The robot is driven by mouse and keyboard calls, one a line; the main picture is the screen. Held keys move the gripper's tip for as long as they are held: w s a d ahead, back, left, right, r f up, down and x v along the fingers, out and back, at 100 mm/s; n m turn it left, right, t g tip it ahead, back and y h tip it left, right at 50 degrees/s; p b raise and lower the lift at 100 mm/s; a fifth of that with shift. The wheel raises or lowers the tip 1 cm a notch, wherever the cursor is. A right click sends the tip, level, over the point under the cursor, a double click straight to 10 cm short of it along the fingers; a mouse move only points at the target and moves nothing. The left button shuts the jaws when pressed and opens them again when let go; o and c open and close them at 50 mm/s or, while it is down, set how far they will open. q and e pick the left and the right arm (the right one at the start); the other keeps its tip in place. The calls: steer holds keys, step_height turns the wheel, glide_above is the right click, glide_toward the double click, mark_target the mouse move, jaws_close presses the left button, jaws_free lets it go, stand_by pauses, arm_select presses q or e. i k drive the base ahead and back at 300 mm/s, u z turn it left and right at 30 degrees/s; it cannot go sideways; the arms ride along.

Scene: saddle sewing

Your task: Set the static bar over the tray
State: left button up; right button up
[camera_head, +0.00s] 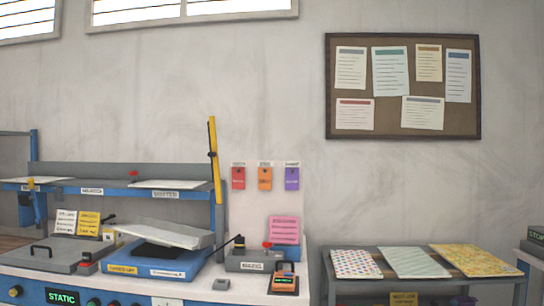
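A long yellow bar (215,160) with a dark clamp stands nearly upright at the right end of the bench shelf; it looks like the static bar, though I cannot read a label on it. Neither of my grippers is in view.
A grey lidded box (40,254) is left of the blue base. A small grey device (255,260) and an orange-black handheld (284,284) are to its right. A green display (62,297) reads STATIC. A grey cart (428,290) holds three patterned sheets at right.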

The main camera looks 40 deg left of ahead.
mark_target(213, 154)
steer(key=z, duration=0.05)
steer(key=i, duration=1)
steer(key=u, duration=0.35)
